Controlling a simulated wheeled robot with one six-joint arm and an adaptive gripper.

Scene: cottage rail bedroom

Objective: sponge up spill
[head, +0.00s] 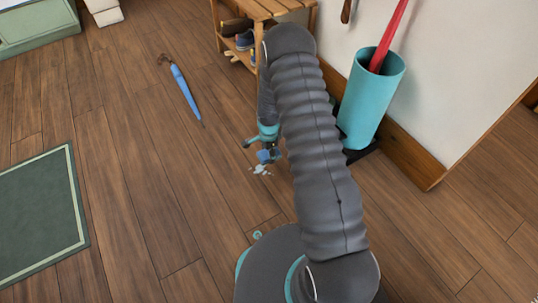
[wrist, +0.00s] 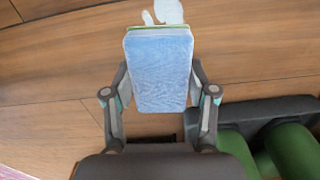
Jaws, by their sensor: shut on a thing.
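A blue sponge (wrist: 160,70) with a thin green edge fills the middle of the wrist view. My gripper (wrist: 160,82) is shut on it, one finger at each side. In the head view my gripper (head: 267,140) points down low over the wooden floor, and the sponge (head: 264,155) shows as a small blue patch beneath it. The white spill (head: 261,170) lies on the floor just in front of the sponge. In the wrist view the spill (wrist: 168,12) shows past the sponge's top edge, partly hidden by it. I cannot tell whether the sponge touches the floor.
A teal umbrella stand (head: 369,100) with a red umbrella (head: 388,38) stands right of my arm. A wooden shoe rack (head: 262,10) is behind. A blue umbrella (head: 184,88) lies on the floor. Green rounded things (wrist: 290,150) are close by at right.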

